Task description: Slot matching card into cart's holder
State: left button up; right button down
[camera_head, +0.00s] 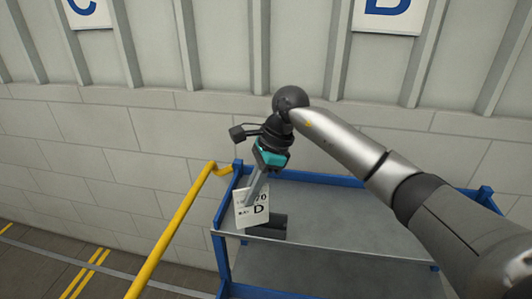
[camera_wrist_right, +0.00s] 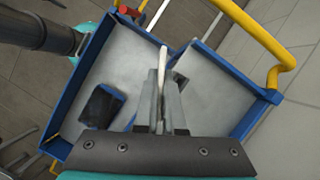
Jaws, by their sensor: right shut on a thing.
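My right gripper (camera_head: 256,192) is shut on a white card (camera_head: 257,211) above the left end of the cart (camera_head: 340,212). The card is tilted and faces the head camera; it shows a large D and "70", with other print too small to read or covered by the finger. In the right wrist view the card (camera_wrist_right: 166,62) shows edge-on between the gripper's fingers (camera_wrist_right: 165,92). A dark grey block, perhaps the holder (camera_head: 276,229), is on the cart's top behind the card, partly hidden. A dark block also shows in the wrist view (camera_wrist_right: 101,106). My left gripper is not in view.
The cart has blue rims and a yellow handle rail (camera_head: 181,223) at its left. A lower shelf (camera_head: 300,277) shows below. Wall signs read C (camera_head: 86,8) and D (camera_head: 388,8). The cart top's right part looks bare where my arm does not cover it.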

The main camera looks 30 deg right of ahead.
aim_at(266, 206)
jog(key=w+d+r+m+t+h+p, duration=0.1)
jog(key=w+d+r+m+t+p, duration=0.15)
jog(key=d+m, duration=0.3)
pick_arm(q)
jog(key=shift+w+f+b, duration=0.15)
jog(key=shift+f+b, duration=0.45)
jog(key=shift+b, duration=0.9)
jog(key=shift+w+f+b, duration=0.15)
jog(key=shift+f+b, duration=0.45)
jog(key=shift+b, duration=0.9)
pick_arm(e)
jog(key=shift+g, duration=0.25)
jog(key=shift+s+a+f, duration=0.1)
jog(key=shift+a+f, duration=0.05)
jog(key=shift+f, duration=1.35)
jog(key=shift+a+f, duration=0.15)
jog(key=shift+f, duration=1.4)
jog(key=shift+s+a+f, duration=0.1)
jog(key=shift+a+f, duration=0.05)
jog(key=shift+f, duration=1.35)
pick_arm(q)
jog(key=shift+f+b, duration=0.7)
pick_arm(e)
jog(key=shift+f, duration=0.9)
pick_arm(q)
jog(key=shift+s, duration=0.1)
pick_arm(e)
jog(key=c, duration=0.9)
grip_release()
jog(key=shift+c, duration=0.2)
